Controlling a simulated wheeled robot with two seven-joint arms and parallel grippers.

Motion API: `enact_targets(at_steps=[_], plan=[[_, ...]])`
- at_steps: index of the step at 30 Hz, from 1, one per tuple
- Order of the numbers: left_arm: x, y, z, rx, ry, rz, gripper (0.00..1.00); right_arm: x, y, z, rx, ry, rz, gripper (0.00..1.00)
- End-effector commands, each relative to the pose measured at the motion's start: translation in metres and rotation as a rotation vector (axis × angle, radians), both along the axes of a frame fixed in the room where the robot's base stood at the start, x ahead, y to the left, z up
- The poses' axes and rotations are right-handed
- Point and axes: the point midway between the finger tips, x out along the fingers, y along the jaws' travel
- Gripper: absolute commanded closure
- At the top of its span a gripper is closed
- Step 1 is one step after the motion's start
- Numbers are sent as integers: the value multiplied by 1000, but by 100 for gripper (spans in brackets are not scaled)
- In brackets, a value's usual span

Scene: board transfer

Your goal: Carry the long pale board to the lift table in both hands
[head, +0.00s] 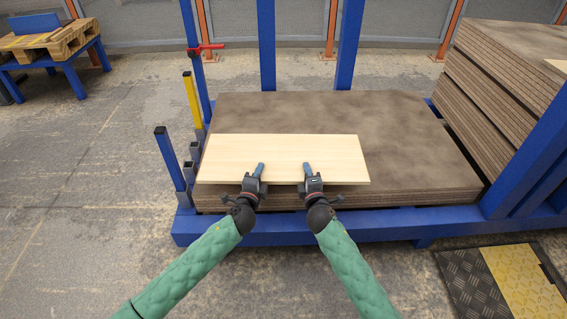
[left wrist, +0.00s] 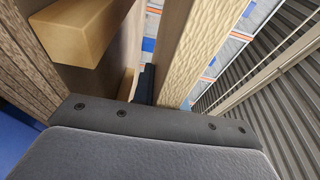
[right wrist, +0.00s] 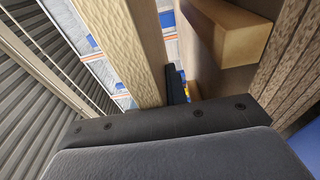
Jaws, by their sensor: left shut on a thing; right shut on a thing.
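The long pale board (head: 285,150) lies level over the front part of a brown board stack (head: 410,130). My left gripper (head: 254,178) is shut on its near edge, left of the middle. My right gripper (head: 310,178) is shut on the same edge, right of the middle. The board's edge also shows in the left wrist view (left wrist: 192,55) and the right wrist view (right wrist: 136,50). Those views show a gap between board and stack, with a wooden block (left wrist: 75,30) in it. A blue table (head: 70,75) at the far left may be the lift table.
The stack sits in a blue frame (head: 280,232) with uprights behind and a blue post (head: 170,158), a yellow post (head: 191,100) and a red clamp (head: 204,49) at left. A pallet (head: 55,42) lies on the blue table. Another stack (head: 500,90) stands right. The left floor is clear.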

Motion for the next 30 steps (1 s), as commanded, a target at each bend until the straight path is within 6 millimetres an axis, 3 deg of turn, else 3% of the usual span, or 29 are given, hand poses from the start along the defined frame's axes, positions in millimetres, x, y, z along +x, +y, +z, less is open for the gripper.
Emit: enact_targets(at_steps=[30], plan=[[0, 1, 18, 0, -2, 1, 100, 0, 0, 19, 0, -3, 0, 100]])
